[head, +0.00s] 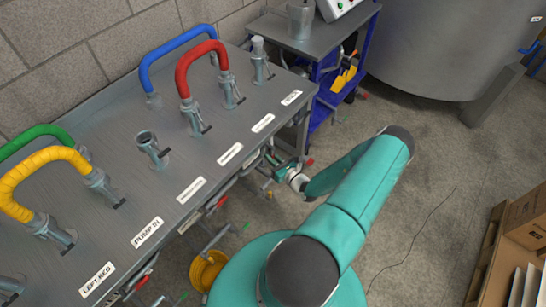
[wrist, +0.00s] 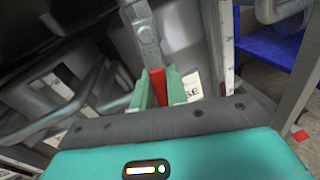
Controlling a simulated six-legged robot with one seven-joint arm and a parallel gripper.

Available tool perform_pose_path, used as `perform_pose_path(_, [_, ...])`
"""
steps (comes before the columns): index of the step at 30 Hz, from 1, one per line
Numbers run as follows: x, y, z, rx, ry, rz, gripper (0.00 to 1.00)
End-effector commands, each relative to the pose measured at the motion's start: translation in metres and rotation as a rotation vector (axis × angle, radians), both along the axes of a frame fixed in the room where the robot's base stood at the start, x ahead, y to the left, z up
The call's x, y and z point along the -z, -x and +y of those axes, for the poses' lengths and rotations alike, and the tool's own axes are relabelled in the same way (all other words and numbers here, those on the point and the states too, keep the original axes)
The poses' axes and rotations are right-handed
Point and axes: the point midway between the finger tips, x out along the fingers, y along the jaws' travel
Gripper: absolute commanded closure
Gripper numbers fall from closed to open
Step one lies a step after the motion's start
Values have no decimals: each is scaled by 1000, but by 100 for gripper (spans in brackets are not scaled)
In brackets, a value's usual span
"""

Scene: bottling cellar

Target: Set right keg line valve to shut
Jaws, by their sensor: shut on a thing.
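My gripper (head: 288,170) is at the front edge of the bench near its right end, below the top. In the wrist view my gripper (wrist: 160,88) is shut on the red grip of a valve lever (wrist: 157,82), one pale green finger on each side. The lever's grey metal arm (wrist: 147,38) runs up from the grip, slightly tilted. A white label (wrist: 193,88) ending in "SE" is partly hidden behind the right finger. I cannot read which line this valve belongs to.
The grey bench top (head: 130,185) carries a red hose loop (head: 201,50), a blue one (head: 150,66), a yellow one (head: 22,172) and a green one (head: 38,132). Other red-gripped levers hang along its front. A blue cart (head: 322,75) stands beyond.

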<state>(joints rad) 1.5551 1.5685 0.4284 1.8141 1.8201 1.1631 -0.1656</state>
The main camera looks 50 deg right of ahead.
Motion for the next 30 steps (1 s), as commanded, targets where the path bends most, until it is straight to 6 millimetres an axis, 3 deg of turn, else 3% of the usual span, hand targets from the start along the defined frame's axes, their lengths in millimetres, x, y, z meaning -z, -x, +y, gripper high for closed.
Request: perform_pose_path(30, [-28, 3, 38, -2, -937, 81, 100])
